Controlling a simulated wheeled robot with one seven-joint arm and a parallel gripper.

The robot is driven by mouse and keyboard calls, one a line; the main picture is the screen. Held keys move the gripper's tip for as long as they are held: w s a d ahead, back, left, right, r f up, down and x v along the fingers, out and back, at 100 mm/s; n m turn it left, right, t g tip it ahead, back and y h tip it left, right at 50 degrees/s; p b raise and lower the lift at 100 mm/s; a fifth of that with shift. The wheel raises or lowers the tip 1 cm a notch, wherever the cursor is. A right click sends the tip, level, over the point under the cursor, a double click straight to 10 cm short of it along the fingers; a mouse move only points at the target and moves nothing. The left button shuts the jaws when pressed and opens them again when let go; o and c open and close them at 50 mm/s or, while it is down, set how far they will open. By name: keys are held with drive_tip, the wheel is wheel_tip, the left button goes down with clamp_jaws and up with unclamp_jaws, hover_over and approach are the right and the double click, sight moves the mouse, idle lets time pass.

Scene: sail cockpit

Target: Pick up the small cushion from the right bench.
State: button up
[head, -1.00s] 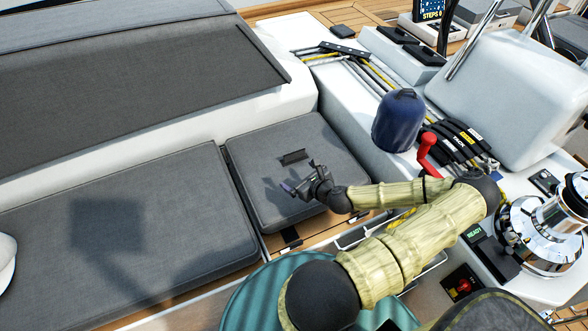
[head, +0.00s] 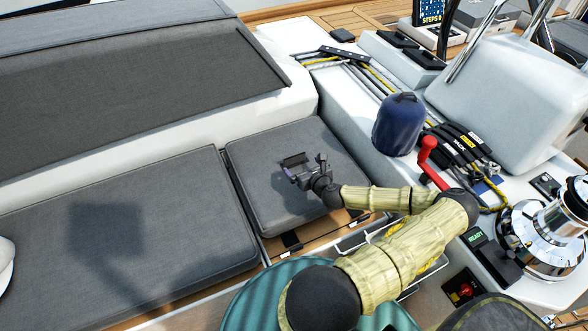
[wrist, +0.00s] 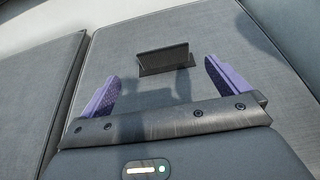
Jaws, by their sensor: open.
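The small grey cushion (head: 258,200) lies flat in the corner of the bench, right of the long grey cushion (head: 150,245). A dark upright tab (head: 293,160) stands on its top. My gripper (head: 297,172) is over the cushion, just in front of the tab. In the wrist view, the open purple-padded fingers (wrist: 163,88) point along the cushion (wrist: 115,48), one to each side of the tab (wrist: 165,58). The tab is a little beyond the fingertips, with nothing between the pads. I cannot tell the exact height of the fingers above the fabric.
A white ledge with a blue covered winch (head: 397,125), a red handle (head: 429,160) and ropes lies right of the cushion. A chrome winch (head: 545,235) stands at the right. A grey padded backrest (head: 130,95) runs behind the bench. A teal round thing (head: 250,300) sits at the bottom.

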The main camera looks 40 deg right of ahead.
sight(295, 155)
drive_tip(key=x, duration=0.6)
drive_tip(key=shift+r+p+x, duration=0.15)
drive_tip(key=shift+p+x, duration=0.05)
drive_tip(key=shift+x, duration=1.05)
drive_tip(key=shift+r+p+x, duration=0.15)
drive_tip(key=shift+p+x, duration=0.05)
drive_tip(key=shift+x, duration=1.1)
drive_tip(key=shift+d, duration=0.2)
drive_tip(key=c, duration=1.9)
drive_tip(key=shift+r, duration=0.15)
wheel_tip(295, 155, up, 10)
